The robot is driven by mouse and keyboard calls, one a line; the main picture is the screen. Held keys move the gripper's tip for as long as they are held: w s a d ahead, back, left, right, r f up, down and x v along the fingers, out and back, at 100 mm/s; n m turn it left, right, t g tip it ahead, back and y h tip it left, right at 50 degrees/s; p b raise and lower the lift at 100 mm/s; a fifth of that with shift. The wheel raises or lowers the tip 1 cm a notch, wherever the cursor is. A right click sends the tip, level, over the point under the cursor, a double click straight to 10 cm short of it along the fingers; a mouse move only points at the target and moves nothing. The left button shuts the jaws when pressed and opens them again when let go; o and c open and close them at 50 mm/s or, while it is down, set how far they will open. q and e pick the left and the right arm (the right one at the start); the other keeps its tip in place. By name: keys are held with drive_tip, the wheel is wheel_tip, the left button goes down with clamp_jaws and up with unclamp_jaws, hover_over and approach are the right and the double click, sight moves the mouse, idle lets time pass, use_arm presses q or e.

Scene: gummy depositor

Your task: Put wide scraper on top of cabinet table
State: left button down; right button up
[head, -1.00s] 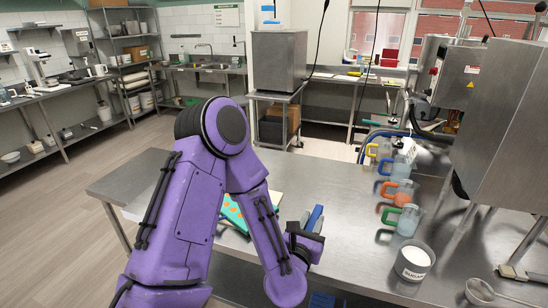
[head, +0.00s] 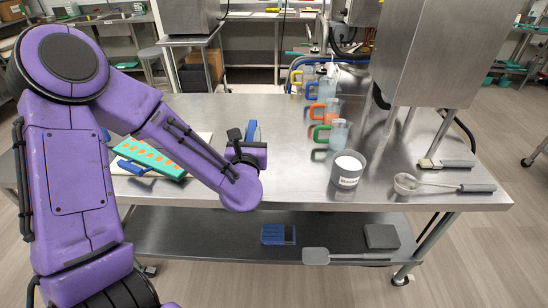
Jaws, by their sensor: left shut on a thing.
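My left gripper (head: 246,151) is above the steel worktable, near its front edge. It is shut on a blue thing (head: 252,130), which appears to be the wide scraper; the gripper hides much of it. A small steel table (head: 186,42) with a steel cabinet (head: 191,15) on it stands at the back, beyond the worktable; it looks like the cabinet table. The cabinet's top is cut off by the picture's upper edge. My right gripper is not in view.
The worktable (head: 265,182) holds a teal tray with orange dots (head: 150,156), jugs (head: 338,134), a tub (head: 347,170), a strainer (head: 407,183) and a brush (head: 445,164). A large steel machine (head: 440,50) stands at right. The lower shelf (head: 200,230) holds a blue item (head: 278,234) and a grey spatula (head: 345,256).

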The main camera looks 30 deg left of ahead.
use_arm(q)
drive_tip(key=w+f, duration=0.2)
drive_tip(key=f, duration=0.1)
drive_tip(key=w+d+f+p, duration=0.1)
drive_tip(key=w+f, duration=0.2)
drive_tip(key=f, duration=0.1)
drive_tip(key=w+f+p, duration=0.1)
drive_tip(key=w+f, duration=0.2)
drive_tip(key=shift+w+d+f, duration=0.25)
drive_tip(key=shift+d+f, duration=0.1)
drive_tip(key=shift+d, duration=0.05)
drive_tip(key=shift+f, duration=0.1)
drive_tip(key=c, duration=0.9)
unclamp_jaws()
drive_tip(key=shift+o, duration=0.2)
